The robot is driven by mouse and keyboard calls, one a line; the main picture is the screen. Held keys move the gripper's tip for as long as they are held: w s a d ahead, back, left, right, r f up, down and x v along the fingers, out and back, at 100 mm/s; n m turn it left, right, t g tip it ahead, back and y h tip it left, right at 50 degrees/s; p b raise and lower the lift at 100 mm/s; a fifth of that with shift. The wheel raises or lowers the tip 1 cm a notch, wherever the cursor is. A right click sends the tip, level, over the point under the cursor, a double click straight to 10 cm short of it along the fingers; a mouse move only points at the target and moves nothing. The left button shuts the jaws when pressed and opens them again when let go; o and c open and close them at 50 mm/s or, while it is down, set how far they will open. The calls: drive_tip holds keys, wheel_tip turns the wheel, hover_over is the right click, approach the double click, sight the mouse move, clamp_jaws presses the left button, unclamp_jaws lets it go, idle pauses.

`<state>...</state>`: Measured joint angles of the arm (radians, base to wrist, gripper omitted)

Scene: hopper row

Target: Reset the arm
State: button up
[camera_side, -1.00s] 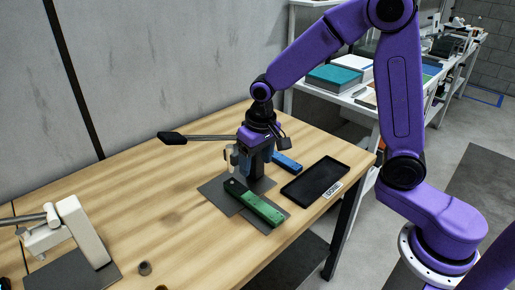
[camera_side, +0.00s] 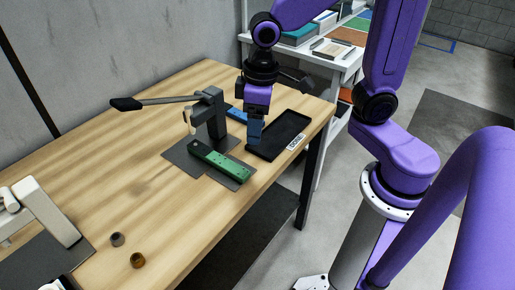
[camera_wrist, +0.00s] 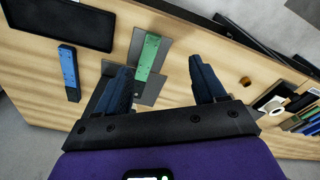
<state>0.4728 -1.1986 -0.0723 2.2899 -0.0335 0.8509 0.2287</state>
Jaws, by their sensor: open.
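My gripper (camera_side: 256,132) hangs fingers down in the side view, near the left edge of the black tray (camera_side: 280,136). In the wrist view its two dark blue fingers (camera_wrist: 160,85) are spread wide, with nothing held between them. A green bar (camera_side: 221,160) lies on a grey plate (camera_side: 185,160) at the foot of a dark lever press (camera_side: 211,112). The bar also shows beyond the fingers in the wrist view (camera_wrist: 149,57). A blue bar (camera_side: 236,115) lies between press and tray, partly hidden by my gripper in the side view. The wrist view shows it whole (camera_wrist: 69,72).
A grey cup (camera_side: 117,239) and a brown cup (camera_side: 138,260) stand near the table's front edge. A cream lever device (camera_side: 48,212) stands at left. The wooden table's left middle is clear.

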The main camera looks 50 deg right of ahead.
drive_tip(key=s+d+n, duration=0.2)
drive_tip(key=s+n, duration=0.1)
drive_tip(key=s, duration=0.4)
drive_tip(key=s+d+n, duration=0.3)
drive_tip(key=s, duration=0.5)
drive_tip(key=m, duration=1.2)
hover_over(217, 157)
drive_tip(key=s, duration=0.3)
drive_tip(key=shift+t, duration=0.3)
drive_tip(key=w+f, duration=0.1)
drive_tip(key=f, duration=1.1)
drive_tip(key=w+f, duration=0.1)
drive_tip(key=f, duration=0.5)
drive_tip(key=shift+w, duration=0.35)
drive_tip(key=shift+a, duration=0.1)
drive_tip(key=c, duration=1.2)
drive_tip(key=o, duration=1.2)
